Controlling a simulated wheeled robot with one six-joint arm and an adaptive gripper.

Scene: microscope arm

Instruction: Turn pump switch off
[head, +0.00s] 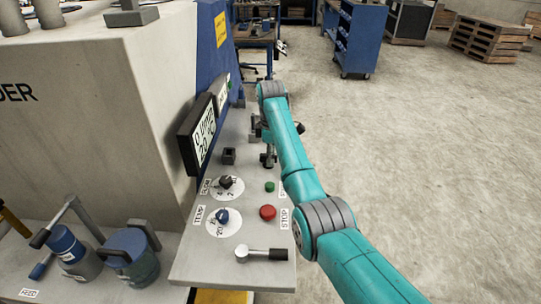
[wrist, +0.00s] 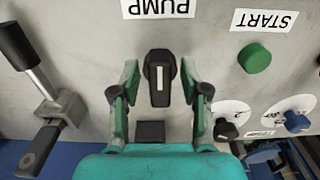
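The pump switch (wrist: 160,88) is a black rotary knob with a white line, on the grey panel beside an upside-down PUMP label (wrist: 158,8) in the wrist view. Its white line runs up and down in that picture. My gripper (wrist: 160,72) is open, with one green finger on each side of the knob. A small gap shows on the left; the right fingertip is very close to the knob, and I cannot tell if it touches.
A green START button (wrist: 254,58) and white dials (wrist: 290,112) lie right of the switch in the wrist view; a lever (wrist: 45,100) is at left. The head view shows a red STOP button (head: 268,212), a display (head: 203,135) and open floor at right.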

